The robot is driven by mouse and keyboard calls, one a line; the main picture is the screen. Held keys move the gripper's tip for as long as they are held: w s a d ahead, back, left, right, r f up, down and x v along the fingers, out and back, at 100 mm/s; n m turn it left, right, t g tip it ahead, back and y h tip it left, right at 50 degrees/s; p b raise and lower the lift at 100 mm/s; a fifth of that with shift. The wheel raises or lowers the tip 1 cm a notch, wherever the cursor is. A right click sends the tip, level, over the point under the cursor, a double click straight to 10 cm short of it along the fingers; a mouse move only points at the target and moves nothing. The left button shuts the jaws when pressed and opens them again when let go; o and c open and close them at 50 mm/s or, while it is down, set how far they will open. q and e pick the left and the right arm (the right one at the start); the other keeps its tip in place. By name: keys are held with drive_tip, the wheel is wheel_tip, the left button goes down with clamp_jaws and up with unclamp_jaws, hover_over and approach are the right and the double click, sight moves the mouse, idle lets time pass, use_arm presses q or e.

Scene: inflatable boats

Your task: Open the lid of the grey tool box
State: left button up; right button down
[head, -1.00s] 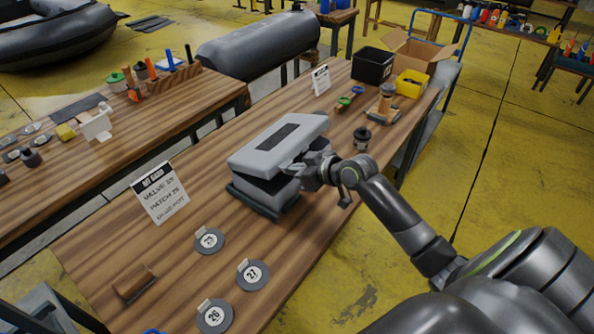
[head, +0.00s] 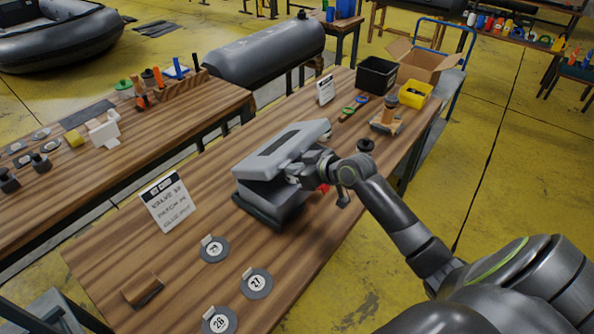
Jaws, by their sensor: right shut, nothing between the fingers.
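The grey tool box stands on the wooden bench in the middle of the head view, its dark lower body (head: 270,205) flat on the top. Its light grey lid (head: 268,163), with a dark strip on top, is tilted up on its right side, leaving a gap above the body. My right gripper (head: 298,174) is at the raised right edge of the lid, shut with nothing held. The fingertips are partly hidden at the lid's edge. A small red item (head: 323,188) shows just beside the gripper. My left gripper is not in view.
A paper sign (head: 166,200) stands left of the box. Numbered round discs (head: 257,282) and a wooden block (head: 141,288) lie on the near bench. Behind are a black bin (head: 377,75), a yellow bin (head: 414,94) and a wooden stand (head: 386,122).

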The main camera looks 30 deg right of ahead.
sight(275, 158)
drive_tip(key=shift+w+a+r, duration=0.15)
drive_tip(key=shift+w+r, duration=0.15)
drive_tip(key=shift+r, duration=0.25)
drive_tip(key=shift+r+p, duration=0.1)
drive_tip(key=shift+p, duration=0.2)
drive_tip(key=shift+w+a+r+p, duration=0.2)
drive_tip(key=shift+w+r+p, duration=0.3)
drive_tip(key=shift+r, duration=0.15)
drive_tip(key=shift+w+a+r+p, duration=0.2)
drive_tip(key=shift+w+r+p, duration=0.15)
drive_tip(key=shift+w+r, duration=0.25)
drive_tip(key=shift+r, duration=0.1)
drive_tip(key=shift+w+a+r, duration=0.1)
drive_tip(key=shift+w+a+r+p, duration=0.25)
drive_tip(key=shift+w+r+p, duration=0.1)
drive_tip(key=shift+w+r, duration=0.2)
drive_tip(key=shift+w+a+r+p, duration=0.3)
drive_tip(key=shift+w+r, duration=0.15)
drive_tip(key=shift+w, duration=0.35)
drive_tip(key=shift+r, duration=0.1)
